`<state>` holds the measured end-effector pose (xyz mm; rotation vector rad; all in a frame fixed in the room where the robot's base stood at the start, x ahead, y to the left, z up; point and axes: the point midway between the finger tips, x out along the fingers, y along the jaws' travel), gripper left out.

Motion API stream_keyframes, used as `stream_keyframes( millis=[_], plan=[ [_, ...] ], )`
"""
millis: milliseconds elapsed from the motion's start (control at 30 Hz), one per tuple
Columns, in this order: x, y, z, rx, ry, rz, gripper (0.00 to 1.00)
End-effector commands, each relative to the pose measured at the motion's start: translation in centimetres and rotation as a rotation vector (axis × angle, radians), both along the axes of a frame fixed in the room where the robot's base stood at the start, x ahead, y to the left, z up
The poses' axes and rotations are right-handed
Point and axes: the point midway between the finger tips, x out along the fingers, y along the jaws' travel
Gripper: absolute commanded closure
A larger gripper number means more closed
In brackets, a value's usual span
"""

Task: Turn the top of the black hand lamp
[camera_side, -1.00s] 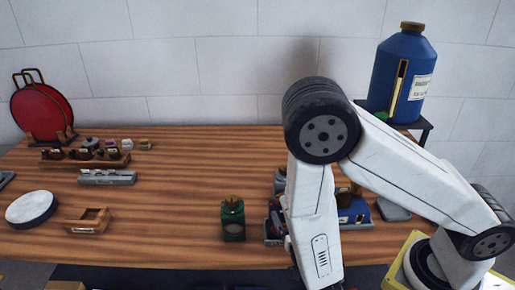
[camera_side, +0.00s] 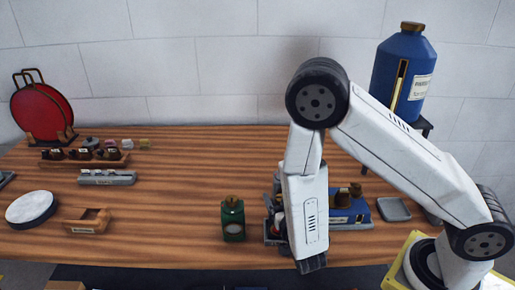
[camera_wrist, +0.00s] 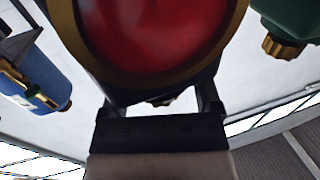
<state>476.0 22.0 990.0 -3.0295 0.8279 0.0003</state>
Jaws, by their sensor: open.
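The black hand lamp (camera_wrist: 90,55) fills the top middle of the wrist view, close up. It shows a large red lens (camera_wrist: 155,30) in a brass ring and appears upside down there. My gripper (camera_wrist: 158,102) is open, with one finger on each side of the lamp's narrow top end. That top is mostly hidden behind the gripper, and I cannot tell whether the fingers touch it.
A green lamp (camera_side: 233,222) with a brass cap stands left of my forearm; it also shows in the wrist view (camera_wrist: 290,20). A blue box (camera_side: 350,212) and a grey tray (camera_side: 394,209) are to the right. A blue tank (camera_side: 404,75) stands behind.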

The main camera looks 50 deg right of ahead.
Motion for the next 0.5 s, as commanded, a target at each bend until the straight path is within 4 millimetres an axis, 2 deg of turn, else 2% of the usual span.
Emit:
stream_keyframes(
  millis=[200,500],
  plan=[
    [0.98,-0.62,0.03,-0.001,0.0,-0.001,0.19],
    [1.18,-0.72,0.02,-0.001,0.0,0.001,0.19]
  ],
)
